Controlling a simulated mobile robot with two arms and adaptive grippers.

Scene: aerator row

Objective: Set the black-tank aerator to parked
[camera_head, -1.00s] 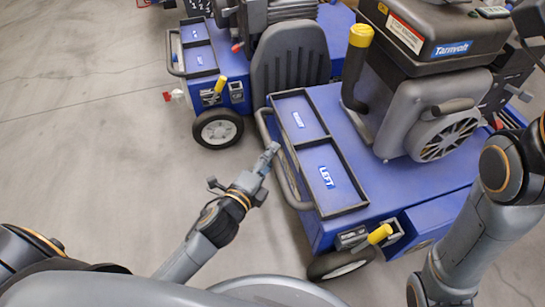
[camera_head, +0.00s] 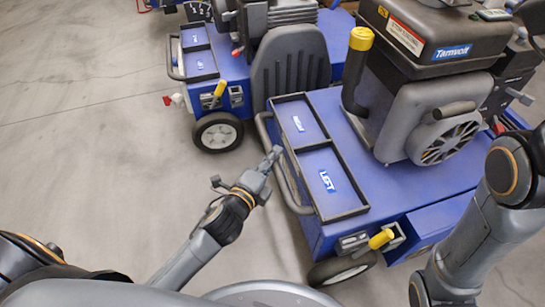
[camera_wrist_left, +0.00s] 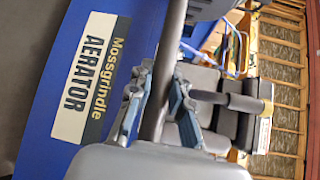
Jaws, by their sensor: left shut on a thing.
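The near blue aerator (camera_head: 400,185) carries a black tank (camera_head: 440,35) marked Tarnvolt on its grey engine (camera_head: 425,120). A grey bar handle (camera_head: 284,178) runs along its left end, beside a tray marked LEFT (camera_head: 346,212). A yellow-gripped lever (camera_head: 381,238) sticks out of its near side. My left gripper (camera_head: 271,160) is at this handle. In the left wrist view, my left gripper (camera_wrist_left: 160,110) is shut on the dark handle bar (camera_wrist_left: 172,45), with a finger on either side. My right gripper is out of view; only part of my right arm shows.
A second blue aerator (camera_head: 205,60) stands behind, with its own yellow lever (camera_head: 220,88) and black wheel (camera_head: 218,132). A dark seat-like back (camera_head: 290,65) stands between them. The concrete floor (camera_head: 90,130) on the left is clear.

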